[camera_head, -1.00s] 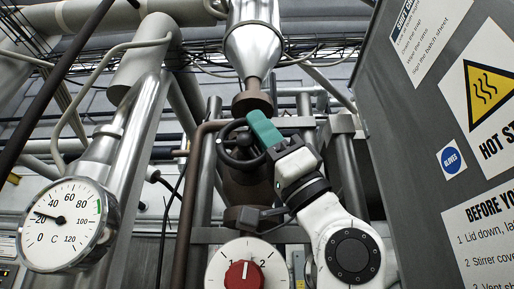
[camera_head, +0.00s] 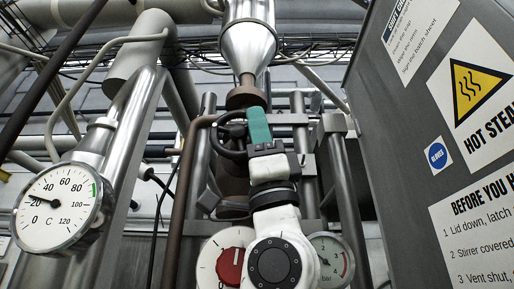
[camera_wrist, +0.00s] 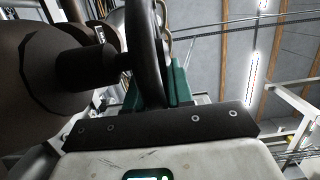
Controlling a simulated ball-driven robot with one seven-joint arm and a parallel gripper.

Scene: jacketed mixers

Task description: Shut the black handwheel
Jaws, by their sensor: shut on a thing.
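The black handwheel (camera_head: 229,153) is on the brown valve body below the steel cone, seen partly edge-on. Its rim also shows in the wrist view (camera_wrist: 146,50), running down between green fingers, with its dark hub and stem to the left. My gripper (camera_head: 257,125) has green fingers and is shut on the right side of the rim. The fingers also show in the wrist view (camera_wrist: 155,88). The far part of the wheel is hidden behind the fingers. How far the valve is turned cannot be told.
A Celsius gauge (camera_head: 60,207) is at the left. A red knob (camera_head: 232,266) and a small gauge (camera_head: 332,260) sit low, beside my arm. A grey panel with signs (camera_head: 420,130) stands close on the right. A brown pipe (camera_head: 182,200) runs just left of the wheel.

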